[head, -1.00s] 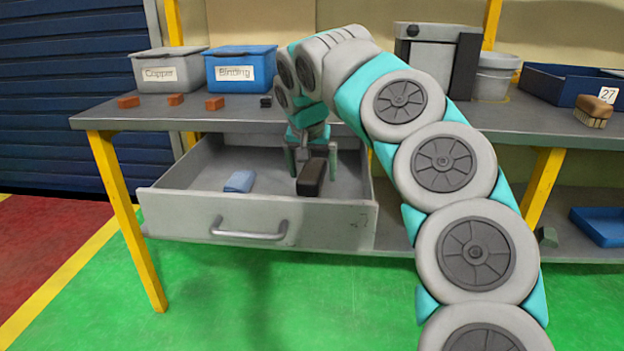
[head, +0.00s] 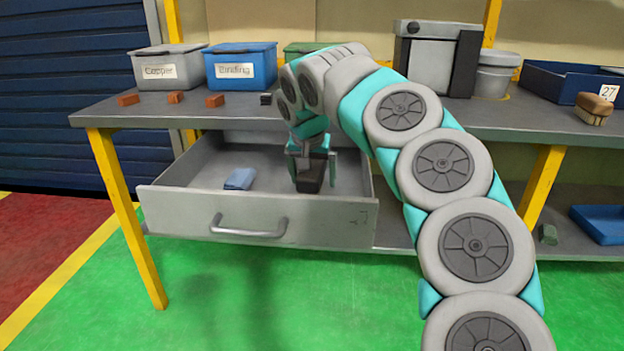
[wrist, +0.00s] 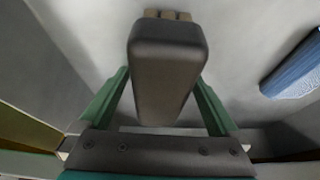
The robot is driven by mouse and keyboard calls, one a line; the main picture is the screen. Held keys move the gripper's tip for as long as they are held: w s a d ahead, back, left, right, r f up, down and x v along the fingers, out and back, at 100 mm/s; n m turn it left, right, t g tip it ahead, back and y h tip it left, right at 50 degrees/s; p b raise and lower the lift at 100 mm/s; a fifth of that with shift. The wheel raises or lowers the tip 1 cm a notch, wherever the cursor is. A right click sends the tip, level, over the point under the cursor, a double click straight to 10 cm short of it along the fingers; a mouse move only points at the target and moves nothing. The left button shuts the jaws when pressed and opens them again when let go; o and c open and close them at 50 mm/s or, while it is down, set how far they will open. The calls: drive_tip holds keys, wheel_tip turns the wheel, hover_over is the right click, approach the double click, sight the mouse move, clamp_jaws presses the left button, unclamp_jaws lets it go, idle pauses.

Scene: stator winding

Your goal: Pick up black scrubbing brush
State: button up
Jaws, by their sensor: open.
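The black scrubbing brush (head: 309,178) is in the open drawer (head: 255,207), toward its right side. In the wrist view the brush (wrist: 168,65) shows its dark rounded back, with tan bristles at the top end. My gripper (head: 312,172) is low in the drawer around the brush. In the wrist view its green fingers (wrist: 168,92) stand apart, one on each side of the brush, with gaps visible. Whether the brush rests fully on the drawer floor is hard to tell.
Drawer walls enclose the space. On the bench (head: 400,122) stand a grey bin (head: 168,70), a blue bin (head: 241,68) and a brown brush (head: 594,108).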

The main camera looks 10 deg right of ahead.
drive_tip(key=shift+c, duration=0.4)
clamp_jaws()
idle(0.4)
